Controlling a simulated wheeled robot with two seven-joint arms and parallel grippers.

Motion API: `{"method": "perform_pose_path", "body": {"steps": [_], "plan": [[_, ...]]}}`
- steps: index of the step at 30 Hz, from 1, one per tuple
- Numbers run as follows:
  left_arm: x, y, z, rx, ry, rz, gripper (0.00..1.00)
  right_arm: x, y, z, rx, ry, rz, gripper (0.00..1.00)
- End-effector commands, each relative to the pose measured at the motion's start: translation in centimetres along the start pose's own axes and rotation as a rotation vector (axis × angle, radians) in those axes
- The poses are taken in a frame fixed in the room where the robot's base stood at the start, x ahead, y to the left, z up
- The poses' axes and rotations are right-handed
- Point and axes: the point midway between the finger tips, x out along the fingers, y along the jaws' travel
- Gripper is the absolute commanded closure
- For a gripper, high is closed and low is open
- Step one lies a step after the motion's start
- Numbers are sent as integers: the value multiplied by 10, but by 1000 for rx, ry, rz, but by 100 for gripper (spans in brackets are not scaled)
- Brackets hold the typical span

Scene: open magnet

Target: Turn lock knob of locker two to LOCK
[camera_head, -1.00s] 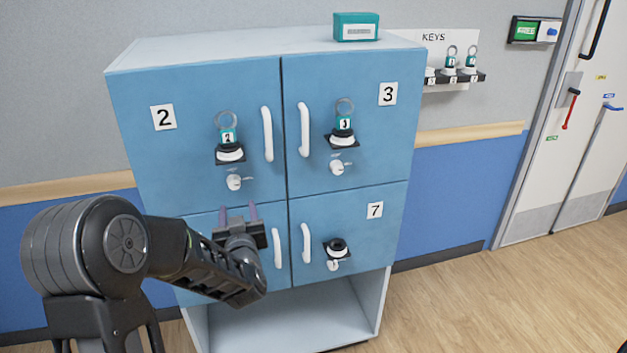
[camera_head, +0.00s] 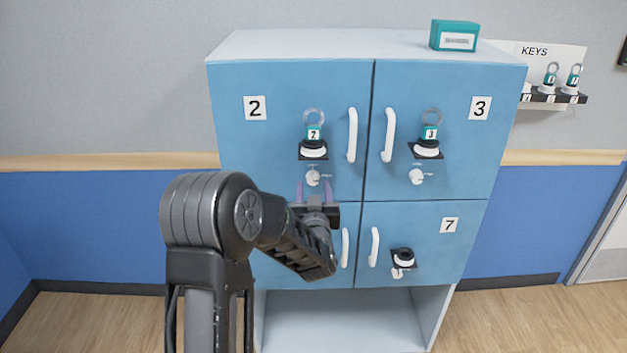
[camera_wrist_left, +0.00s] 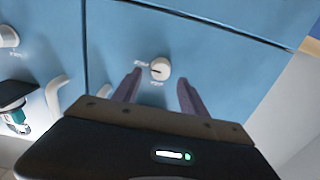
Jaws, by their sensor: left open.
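Locker two (camera_head: 265,140) is the upper left blue door, marked with a 2. Its white lock knob (camera_head: 313,177) sits below a key with a teal tag (camera_head: 313,134) standing in a black and white key holder. My left gripper (camera_head: 314,188) is open just below the knob, its two purplish fingers pointing up at it. In the left wrist view the knob (camera_wrist_left: 160,69) shows ahead of and between the open fingertips (camera_wrist_left: 158,78), apart from them. Small lettering beside the knob is too blurred to read. My right gripper is not in view.
Locker three (camera_head: 465,150) has its own key and knob (camera_head: 416,176). White door handles (camera_head: 352,135) stand out near the middle seam. Locker seven (camera_head: 430,265) is below right. A teal box (camera_head: 454,35) stands on top.

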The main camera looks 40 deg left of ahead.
Motion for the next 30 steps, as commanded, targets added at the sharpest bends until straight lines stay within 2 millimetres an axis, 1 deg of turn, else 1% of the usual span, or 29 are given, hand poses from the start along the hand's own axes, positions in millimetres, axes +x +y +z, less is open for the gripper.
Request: {"method": "perform_pose_path", "body": {"steps": [1, 3, 6, 9, 16, 17, 30], "plan": [[8, -1, -2, 2, -2, -1, 50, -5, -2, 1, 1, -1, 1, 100], [18, 0, -2, 1, -1, 0, 50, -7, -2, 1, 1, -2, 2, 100], [27, 0, -1, 1, -1, 0, 50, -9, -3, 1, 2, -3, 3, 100], [31, 0, 0, 0, -1, 0, 50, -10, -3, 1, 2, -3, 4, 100], [32, 0, 0, 0, -1, 0, 50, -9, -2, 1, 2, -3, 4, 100], [32, 0, 0, 0, -1, 0, 51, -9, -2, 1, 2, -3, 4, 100], [32, 0, 0, 0, -1, 0, 87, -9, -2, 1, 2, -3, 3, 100]]}}
